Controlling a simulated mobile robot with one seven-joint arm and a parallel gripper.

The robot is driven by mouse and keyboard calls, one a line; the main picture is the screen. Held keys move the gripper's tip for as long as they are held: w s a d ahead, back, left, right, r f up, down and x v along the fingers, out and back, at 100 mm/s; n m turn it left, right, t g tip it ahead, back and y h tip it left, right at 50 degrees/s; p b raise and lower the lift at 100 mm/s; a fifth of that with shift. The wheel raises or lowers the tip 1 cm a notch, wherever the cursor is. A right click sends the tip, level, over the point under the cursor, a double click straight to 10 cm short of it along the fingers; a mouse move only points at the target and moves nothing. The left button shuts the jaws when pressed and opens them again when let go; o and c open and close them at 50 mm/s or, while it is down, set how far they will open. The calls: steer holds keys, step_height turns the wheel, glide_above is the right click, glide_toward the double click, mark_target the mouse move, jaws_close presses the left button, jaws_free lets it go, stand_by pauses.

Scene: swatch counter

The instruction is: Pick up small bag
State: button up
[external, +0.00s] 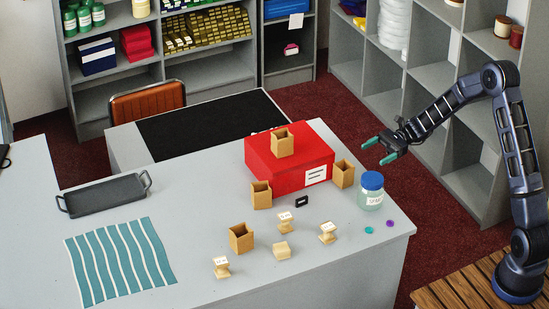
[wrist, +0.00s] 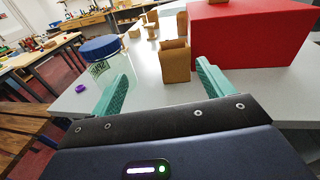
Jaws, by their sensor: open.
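Several small brown open-topped paper bags stand on the grey counter (external: 200,215). One bag (external: 344,173) stands at the right end of the red box; in the wrist view this bag (wrist: 174,62) shows ahead, between my fingertips. Another bag (external: 283,142) sits on top of the red box, one (external: 261,194) stands in front of it, and one (external: 241,238) is nearer the front. I cannot tell which one the task means. My gripper (external: 380,150), also in the wrist view (wrist: 162,76), is open and empty, raised to the right of the red box.
The red box (external: 290,160) is close to the bag. A blue-lidded jar (external: 370,192) stands just right of it, with small teal and purple discs nearby. Several wooden stamp-like blocks (external: 286,222), a dark tray (external: 104,194) and a striped cloth (external: 120,261) lie on the counter.

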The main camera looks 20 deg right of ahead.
mark_target(350, 164)
steer(key=shift+m+y, duration=0.4)
steer(key=shift+m, duration=0.1)
steer(key=a, duration=0.3)
steer(key=a+f, duration=0.1)
steer(key=a, duration=0.7)
steer(key=shift+w+f, duration=0.3)
steer(key=shift+f, duration=0.1)
steer(key=c, duration=1)
